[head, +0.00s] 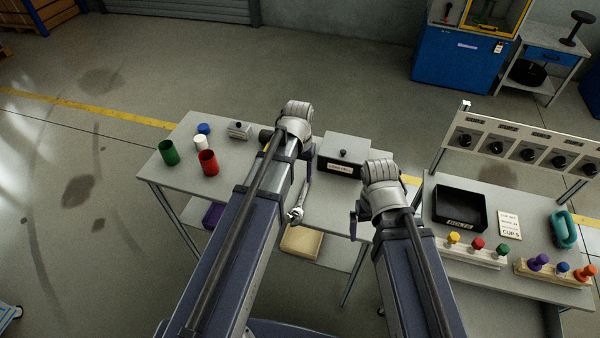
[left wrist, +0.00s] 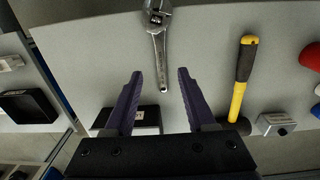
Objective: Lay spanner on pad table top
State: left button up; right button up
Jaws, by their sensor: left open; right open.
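The spanner (head: 297,213) is a silver adjustable wrench lying on the grey table top (head: 335,207), with its jaw end near the front edge. It also shows in the left wrist view (left wrist: 160,45), its handle end between my fingers. My left gripper (left wrist: 158,75) is open and empty, its purple fingers either side of the handle end; I cannot tell the height gap. In the head view my left arm covers part of the table. My right gripper (head: 372,222) is open, near this table's right edge. I cannot tell which surface is the pad table.
A hammer with a yellow handle (left wrist: 240,80) and a small grey box (head: 239,130) lie beside the spanner. Green (head: 168,153), red (head: 208,163) and white cups stand left. The right table holds a black tray (head: 460,208) and coloured knobs.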

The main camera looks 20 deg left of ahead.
pick_arm(q)
jog(key=s+d+m+y, duration=0.1)
jog(key=s+d+m, duration=0.2)
jog(key=s+d, duration=0.7)
jog(key=s, duration=0.4)
jog(key=shift+d+r, duration=0.3)
jog(key=shift+r, duration=0.05)
dwell(0.3)
